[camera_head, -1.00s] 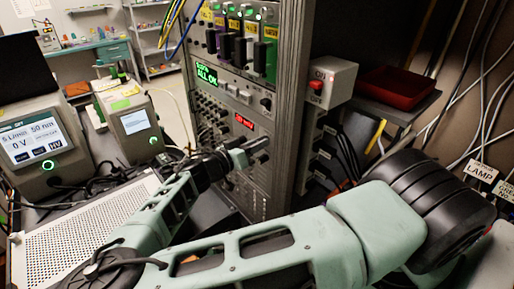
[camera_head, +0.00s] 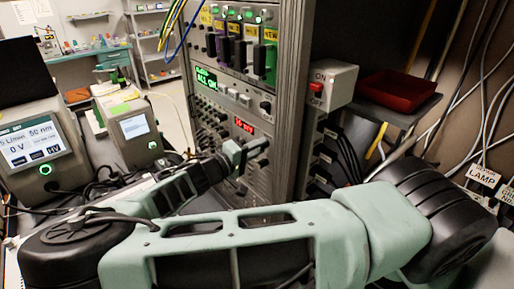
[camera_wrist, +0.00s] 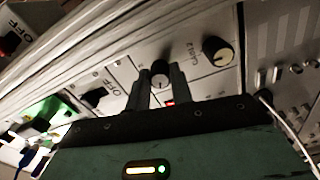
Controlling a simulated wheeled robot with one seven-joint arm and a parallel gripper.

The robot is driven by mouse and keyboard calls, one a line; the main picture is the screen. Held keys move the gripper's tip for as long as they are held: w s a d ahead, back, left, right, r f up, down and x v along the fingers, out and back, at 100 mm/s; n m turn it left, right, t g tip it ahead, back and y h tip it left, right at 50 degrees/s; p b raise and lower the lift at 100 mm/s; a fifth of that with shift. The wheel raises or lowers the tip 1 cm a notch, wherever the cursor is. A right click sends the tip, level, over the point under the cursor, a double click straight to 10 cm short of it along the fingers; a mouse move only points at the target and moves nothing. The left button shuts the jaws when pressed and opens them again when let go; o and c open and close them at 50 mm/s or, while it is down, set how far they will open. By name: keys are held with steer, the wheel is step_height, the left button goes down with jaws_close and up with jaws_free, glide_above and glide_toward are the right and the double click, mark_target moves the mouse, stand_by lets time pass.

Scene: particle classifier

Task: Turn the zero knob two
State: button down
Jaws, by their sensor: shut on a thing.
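In the wrist view, a dark round knob with a pale face (camera_wrist: 160,74) stands out from a light panel. The two fingers of my gripper (camera_wrist: 161,85) are on either side of it, shut on it. The label of this knob cannot be read. A second knob with a cream face (camera_wrist: 218,50) is to the right, apart from the fingers, beside a label that seems to read GAIN 2. In the head view, my gripper (camera_head: 245,150) is at the front of the instrument rack, just under a red display (camera_head: 243,126). The gripped knob is hidden there.
The rack (camera_head: 294,100) carries toggle switches, connectors and a green ALL ON display (camera_head: 206,78). Two instruments with screens (camera_head: 32,147) stand at left. A red tray (camera_head: 398,90) and hanging cables are at right.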

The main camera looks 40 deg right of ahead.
steer(key=n+p, duration=0.1)
steer(key=n, duration=0.4)
steer(key=shift+w+n, duration=0.1)
steer(key=shift+n, duration=0.3)
stand_by(0.4)
steer(key=c, duration=1.5)
jaws_free()
steer(key=a+b, duration=0.6)
steer(key=a, duration=1.1)
steer(key=shift+s+a, duration=0.25)
steer(key=shift+s, duration=0.1)
